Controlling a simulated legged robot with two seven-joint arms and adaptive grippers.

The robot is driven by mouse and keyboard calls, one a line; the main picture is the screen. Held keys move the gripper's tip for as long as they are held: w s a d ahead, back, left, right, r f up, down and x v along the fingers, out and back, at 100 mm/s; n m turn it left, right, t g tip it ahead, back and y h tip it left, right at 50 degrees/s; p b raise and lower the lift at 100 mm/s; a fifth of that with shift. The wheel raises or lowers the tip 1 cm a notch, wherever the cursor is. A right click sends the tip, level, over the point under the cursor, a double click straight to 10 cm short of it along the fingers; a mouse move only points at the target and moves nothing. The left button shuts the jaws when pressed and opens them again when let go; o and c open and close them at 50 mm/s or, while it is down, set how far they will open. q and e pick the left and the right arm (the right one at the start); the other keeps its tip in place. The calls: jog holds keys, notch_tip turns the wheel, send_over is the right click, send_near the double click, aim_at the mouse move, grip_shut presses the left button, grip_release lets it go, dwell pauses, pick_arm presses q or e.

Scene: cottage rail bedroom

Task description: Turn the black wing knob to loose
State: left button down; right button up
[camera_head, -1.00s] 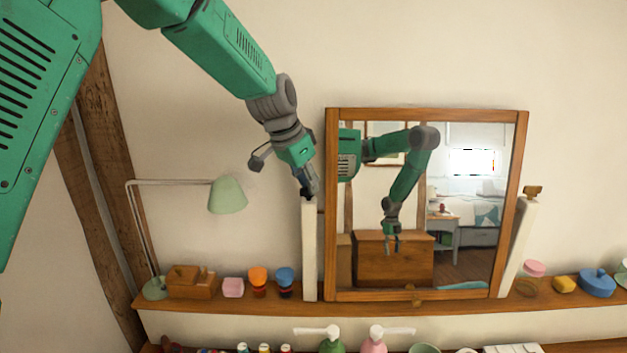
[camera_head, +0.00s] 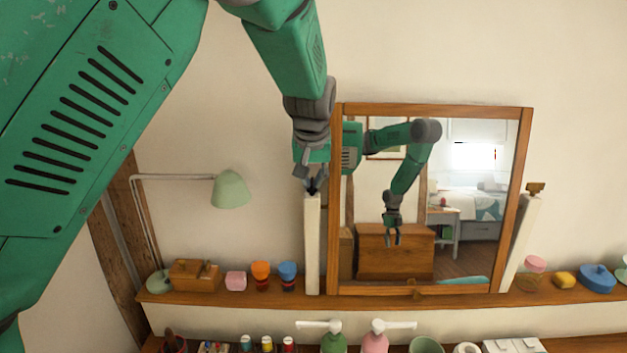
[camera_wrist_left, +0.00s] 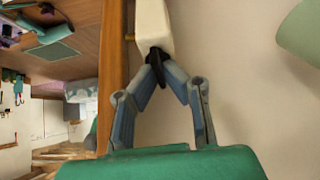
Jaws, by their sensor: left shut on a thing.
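The black wing knob (camera_wrist_left: 156,67) shows in the left wrist view at the end of the white post, between the fingertips of my left gripper (camera_wrist_left: 160,72). The fingers are closed in on it from both sides. In the head view my left gripper (camera_head: 313,184) points down at the top of the left white post (camera_head: 312,240), and it hides most of the knob there. The wood-framed mirror (camera_head: 430,200) stands just right of this post. My right gripper is not in either view.
A right post (camera_head: 523,240) with a brown knob (camera_head: 535,188) flanks the mirror. A pale green lamp (camera_head: 230,190), a wooden box (camera_head: 194,275) and small cups stand on the shelf (camera_head: 225,298). Pump bottles (camera_head: 333,342) stand on the lower shelf. The wall above is clear.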

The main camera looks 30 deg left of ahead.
pick_arm(q)
jog(key=shift+s+d+f+n+g, duration=0.15)
jog(key=shift+f+n, duration=0.1)
jog(key=shift+n, duration=0.25)
jog(key=shift+s+f+n+g, duration=0.1)
jog(key=shift+f+n+g, duration=0.1)
jog(key=shift+n, duration=0.3)
jog(key=c, duration=1.7)
grip_release()
jog(key=shift+d+r, duration=0.1)
jog(key=shift+w+r, duration=0.1)
jog(key=shift+r, duration=0.05)
jog(key=shift+r+y, duration=0.15)
jog(key=shift+y, duration=0.15)
